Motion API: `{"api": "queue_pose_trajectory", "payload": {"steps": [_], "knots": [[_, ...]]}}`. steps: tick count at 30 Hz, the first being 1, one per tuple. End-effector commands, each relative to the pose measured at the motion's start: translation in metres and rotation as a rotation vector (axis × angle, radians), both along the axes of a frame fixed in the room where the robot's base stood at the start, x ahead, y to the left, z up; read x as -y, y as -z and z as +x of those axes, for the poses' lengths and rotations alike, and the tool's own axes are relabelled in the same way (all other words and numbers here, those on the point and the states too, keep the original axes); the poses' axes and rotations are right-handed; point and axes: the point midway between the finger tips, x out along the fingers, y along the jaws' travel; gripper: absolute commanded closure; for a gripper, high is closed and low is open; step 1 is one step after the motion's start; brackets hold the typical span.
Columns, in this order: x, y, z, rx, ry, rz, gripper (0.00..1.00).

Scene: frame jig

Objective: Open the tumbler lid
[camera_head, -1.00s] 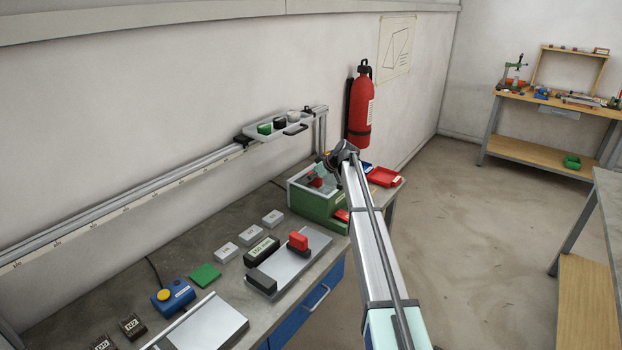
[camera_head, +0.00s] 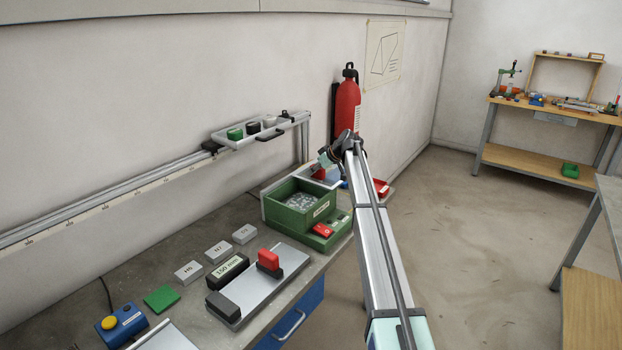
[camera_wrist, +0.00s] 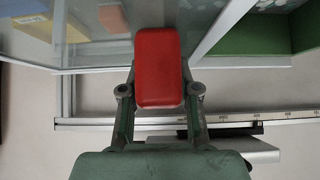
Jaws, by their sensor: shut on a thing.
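The tumbler is a green box (camera_head: 271,208) on the bench, with its top open and pale grey pieces (camera_head: 302,200) inside. Its clear lid (camera_head: 305,180) shows at the box's far side. My gripper (camera_head: 325,165) is at the lid's red handle (camera_head: 318,174). In the wrist view my gripper (camera_wrist: 160,82) is shut on the red handle (camera_wrist: 158,62). The clear lid (camera_wrist: 100,55) lies beyond the handle, and the green box (camera_wrist: 250,37) is at upper right. Whether the lid still touches the box is hard to tell.
A red bin (camera_head: 382,188) lies right of the lid, close to my arm. A rail with a tray (camera_head: 290,122) runs along the wall behind, where a fire extinguisher (camera_head: 347,105) hangs. A metal plate with a red-handled block (camera_head: 269,261) is in front.

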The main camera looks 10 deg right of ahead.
Motion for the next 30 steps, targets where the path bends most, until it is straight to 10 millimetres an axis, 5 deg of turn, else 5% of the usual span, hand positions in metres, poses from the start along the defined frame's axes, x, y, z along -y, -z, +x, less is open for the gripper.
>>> {"api": "queue_pose_trajectory", "payload": {"steps": [12, 13, 15, 30], "knots": [[0.001, 0.001, 0.001, -0.001, 0.000, 0.001, 1.00], [0.001, 0.001, 0.001, -0.001, 0.000, 0.001, 0.62], [0.001, 0.001, 0.001, -0.001, 0.000, 0.001, 0.44], [0.009, -0.011, -0.007, 0.001, 0.000, 0.001, 0.44]]}}
